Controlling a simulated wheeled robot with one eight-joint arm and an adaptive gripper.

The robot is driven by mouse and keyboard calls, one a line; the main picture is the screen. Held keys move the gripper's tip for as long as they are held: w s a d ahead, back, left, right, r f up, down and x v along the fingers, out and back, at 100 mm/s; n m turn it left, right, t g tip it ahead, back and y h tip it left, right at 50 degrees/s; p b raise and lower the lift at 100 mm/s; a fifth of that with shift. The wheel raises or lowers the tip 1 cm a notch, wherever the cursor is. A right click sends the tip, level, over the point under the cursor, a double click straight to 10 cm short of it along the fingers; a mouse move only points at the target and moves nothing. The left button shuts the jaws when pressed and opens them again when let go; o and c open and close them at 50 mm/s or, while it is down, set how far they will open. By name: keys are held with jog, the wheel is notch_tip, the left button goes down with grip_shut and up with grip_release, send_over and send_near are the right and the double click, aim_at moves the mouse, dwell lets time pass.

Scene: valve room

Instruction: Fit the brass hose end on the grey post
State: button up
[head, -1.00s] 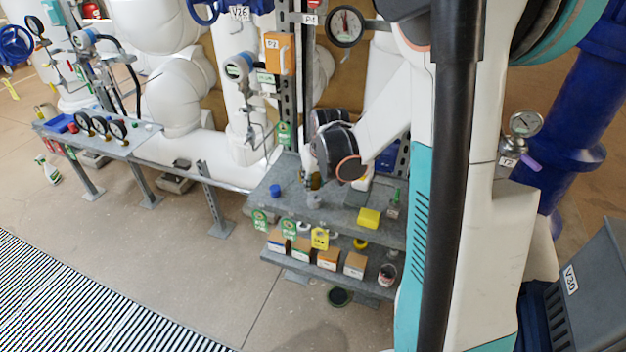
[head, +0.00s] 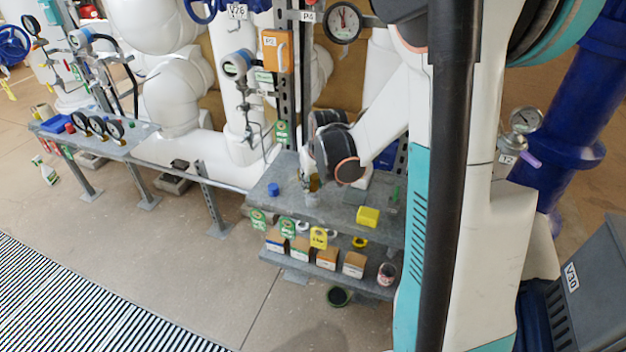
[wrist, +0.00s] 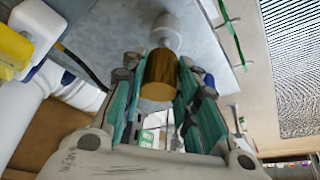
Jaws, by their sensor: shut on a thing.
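The brass hose end (wrist: 161,76) is a short gold cylinder between the fingers of my gripper (wrist: 157,92) in the wrist view. My gripper is shut on it, with one green-padded finger on each side. A pale grey round post (wrist: 166,32) shows just past the far end of the brass piece. I cannot tell whether the two touch. In the head view the brass hose end (head: 314,184) is a small spot under my wrist, above the shelf top. My fingers are small there, and the post is hard to make out.
The grey shelf top (head: 335,212) also bears a blue cap (head: 273,189) at left and a yellow block (head: 367,216) at right. Boxes (head: 327,258) stand on the lower shelf. A slotted upright (head: 283,105) and a gauge (head: 344,22) rise behind my wrist.

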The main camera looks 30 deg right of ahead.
jog(key=shift+f, duration=0.15)
jog(key=shift+f+b, duration=0.25)
jog(key=shift+b, duration=0.15)
jog(key=shift+f+b, duration=0.7)
dwell(1.4)
jog(key=shift+f, duration=0.25)
dwell(0.4)
jog(key=o, duration=1)
jog(key=shift+c, duration=0.2)
jog(key=shift+r, duration=0.1)
